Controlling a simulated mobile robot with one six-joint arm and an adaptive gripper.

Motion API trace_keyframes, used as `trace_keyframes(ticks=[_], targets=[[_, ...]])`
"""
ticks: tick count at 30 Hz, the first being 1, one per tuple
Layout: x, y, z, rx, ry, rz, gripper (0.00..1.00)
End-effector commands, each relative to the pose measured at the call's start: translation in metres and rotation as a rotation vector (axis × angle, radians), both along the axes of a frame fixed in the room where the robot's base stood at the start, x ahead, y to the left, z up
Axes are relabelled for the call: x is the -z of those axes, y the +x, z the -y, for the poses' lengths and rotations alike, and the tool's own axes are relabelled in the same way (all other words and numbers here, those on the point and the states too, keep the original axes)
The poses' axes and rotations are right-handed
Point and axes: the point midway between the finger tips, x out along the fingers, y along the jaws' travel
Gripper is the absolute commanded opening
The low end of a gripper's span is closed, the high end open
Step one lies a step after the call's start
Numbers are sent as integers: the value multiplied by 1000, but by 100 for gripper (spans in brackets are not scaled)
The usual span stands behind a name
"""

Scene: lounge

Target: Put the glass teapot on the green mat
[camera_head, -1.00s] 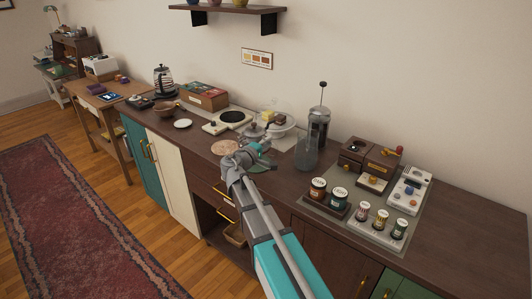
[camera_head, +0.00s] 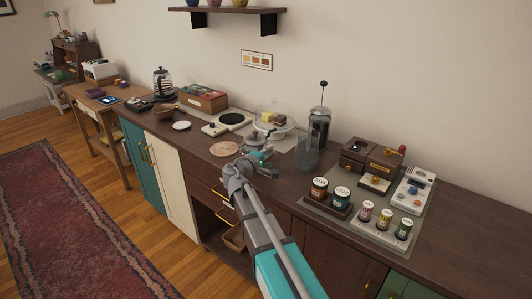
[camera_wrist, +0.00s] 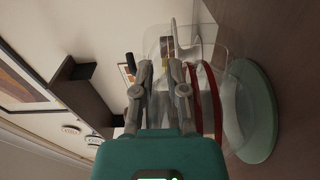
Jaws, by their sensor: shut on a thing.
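The glass teapot (camera_head: 254,138) shows in the head view as a small clear vessel with a knobbed lid, partly hidden by my gripper (camera_head: 265,152). In the wrist view, clear glass (camera_wrist: 215,40) lies at and beyond the fingertips of my gripper (camera_wrist: 166,75), which is shut on the teapot.
A glass pitcher (camera_head: 307,155) and a French press (camera_head: 319,128) stand right of my gripper. A domed cake stand (camera_head: 282,128) is behind it. A round wooden board (camera_head: 224,149) lies to the left. Jars (camera_head: 342,198) stand on the right.

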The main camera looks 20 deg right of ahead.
Motion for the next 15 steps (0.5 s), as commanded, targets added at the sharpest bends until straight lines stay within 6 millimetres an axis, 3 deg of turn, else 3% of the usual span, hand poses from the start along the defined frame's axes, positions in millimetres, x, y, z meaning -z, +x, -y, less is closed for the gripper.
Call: trace_keyframes(ticks=[3, 4, 9, 15], targets=[[3, 0, 0, 0, -1, 1, 0], [3, 0, 0, 0, 0, 0, 20], [2, 0, 0, 0, 0, 0, 51], [2, 0, 0, 0, 0, 0, 52]])
